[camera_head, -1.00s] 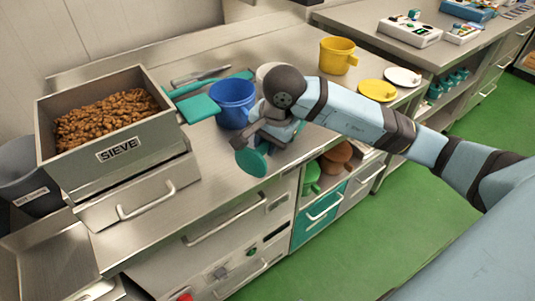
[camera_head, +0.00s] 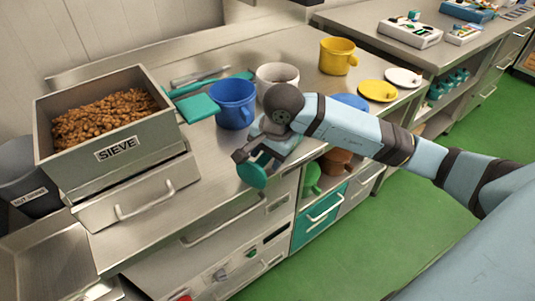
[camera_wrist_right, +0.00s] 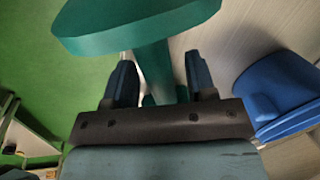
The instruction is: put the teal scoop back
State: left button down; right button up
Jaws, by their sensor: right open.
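A teal scoop (camera_head: 252,175) with a rounded face is at the counter's front edge in the head view. In the right wrist view its broad teal part (camera_wrist_right: 135,28) crosses the top, and its stem runs down between my fingers. My right gripper (camera_head: 249,160) is at the scoop, and its jaws (camera_wrist_right: 160,85) are open on either side of the stem. I cannot tell whether the fingers touch it. The far end of the stem is hidden by the gripper. My left gripper is out of view.
A blue mug (camera_head: 233,103) stands close behind the right gripper, with a white mug (camera_head: 277,74) beyond. A flat teal tool (camera_head: 198,108) lies left of the blue mug. The sieve box (camera_head: 118,155) of brown pieces is at left. A yellow mug (camera_head: 338,57) stands farther back.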

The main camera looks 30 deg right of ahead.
jog(key=p+v, duration=0.1)
jog(key=v, duration=1.1)
jog(key=shift+r, duration=0.2)
